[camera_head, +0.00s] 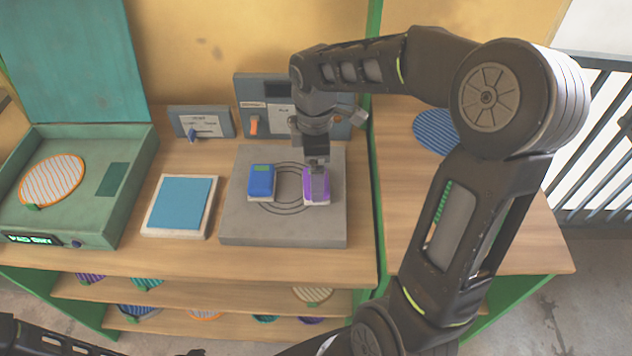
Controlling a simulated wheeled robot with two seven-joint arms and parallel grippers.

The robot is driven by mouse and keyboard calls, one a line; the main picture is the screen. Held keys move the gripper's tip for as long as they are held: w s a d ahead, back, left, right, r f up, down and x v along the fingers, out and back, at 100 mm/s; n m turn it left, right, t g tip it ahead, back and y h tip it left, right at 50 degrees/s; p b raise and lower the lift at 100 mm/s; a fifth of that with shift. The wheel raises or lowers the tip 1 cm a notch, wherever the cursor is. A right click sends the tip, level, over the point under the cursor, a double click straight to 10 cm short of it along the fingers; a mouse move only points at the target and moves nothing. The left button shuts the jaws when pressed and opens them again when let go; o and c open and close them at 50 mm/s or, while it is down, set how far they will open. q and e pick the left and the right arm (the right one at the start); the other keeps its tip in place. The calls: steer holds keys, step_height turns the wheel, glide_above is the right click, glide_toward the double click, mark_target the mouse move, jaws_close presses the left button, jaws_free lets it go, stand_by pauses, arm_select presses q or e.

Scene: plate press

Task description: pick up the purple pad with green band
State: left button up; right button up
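A purple pad (311,198) with a pale base stands on the right part of the grey press plate (240,225). I cannot make out a green band on it; the gripper covers part of it. My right gripper (319,188) points down from above, with its fingers at the purple pad. Whether the fingers are closed on it is not clear. A blue pad (261,184) with a pale base stands on the same plate to the left, apart from the gripper. My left gripper is out of view; only part of my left arm shows at the lower left corner.
A blue square on a white base (182,204) lies left of the plate. A green open-lidded box (115,205) stands at the far left. Panels (201,123) with switches stand behind. A blue striped disc (432,133) lies on the right table. Shelves below hold several discs.

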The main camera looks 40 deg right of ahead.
step_height(320, 180, down, 4)
steer(key=shift+d+r, duration=0.1)
steer(key=shift+r, duration=0.15)
steer(key=shift+s, duration=0.1)
steer(key=shift+c, duration=0.4)
steer(key=c, duration=1.3)
steer(key=shift+r, duration=0.15)
step_height(320, 180, up, 10)
steer(key=shift+f+b, duration=0.1)
steer(key=shift+b, duration=0.2)
